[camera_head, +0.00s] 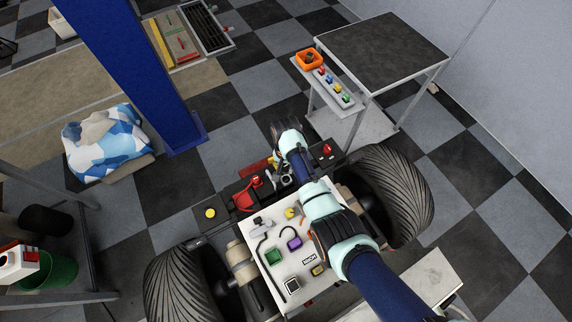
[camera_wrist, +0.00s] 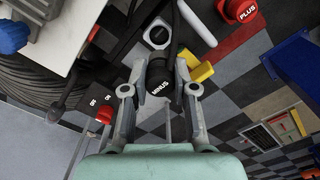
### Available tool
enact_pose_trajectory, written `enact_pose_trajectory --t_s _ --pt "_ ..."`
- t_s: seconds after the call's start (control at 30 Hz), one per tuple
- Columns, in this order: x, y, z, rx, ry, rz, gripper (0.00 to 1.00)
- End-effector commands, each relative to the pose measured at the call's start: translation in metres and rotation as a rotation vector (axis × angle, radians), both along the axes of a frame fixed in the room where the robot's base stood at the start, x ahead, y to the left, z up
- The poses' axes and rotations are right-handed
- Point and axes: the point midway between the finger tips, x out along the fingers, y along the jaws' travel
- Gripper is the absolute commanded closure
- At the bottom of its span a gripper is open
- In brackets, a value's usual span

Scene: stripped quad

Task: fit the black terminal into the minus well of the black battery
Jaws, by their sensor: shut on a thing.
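The black terminal (camera_wrist: 160,76), marked MINUS, sits between the two fingers of my gripper (camera_wrist: 159,90) in the wrist view, and the gripper is shut on it. A dark cable runs up from the terminal. Just beyond it is a round dark opening in a pale surround (camera_wrist: 157,33), which looks like the minus well. The terminal appears apart from it; the height between them is unclear. In the head view a pale ring (camera_head: 287,180) shows beside my arm. The battery's body is mostly dark and hard to tell from its surroundings. My arm hides the fingertips there.
A red PLUS terminal (camera_wrist: 240,9) lies to the upper right, near a yellow part (camera_wrist: 196,66). A red switch (camera_wrist: 105,113) stands at the left. In the head view, a white panel (camera_head: 262,238) with coloured parts lies between large tyres (camera_head: 394,187).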

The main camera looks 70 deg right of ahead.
Motion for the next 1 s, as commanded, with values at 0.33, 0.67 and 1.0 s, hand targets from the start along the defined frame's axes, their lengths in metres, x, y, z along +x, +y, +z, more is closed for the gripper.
enact_pose_trajectory --t_s 0.33,0.67,1.0 --pt "0.000 0.000 -0.044 0.001 0.000 0.000 1.00" --pt "0.000 0.000 -0.056 0.000 0.000 0.000 1.00" --pt "0.000 0.000 -0.056 0.000 0.000 0.000 1.00"
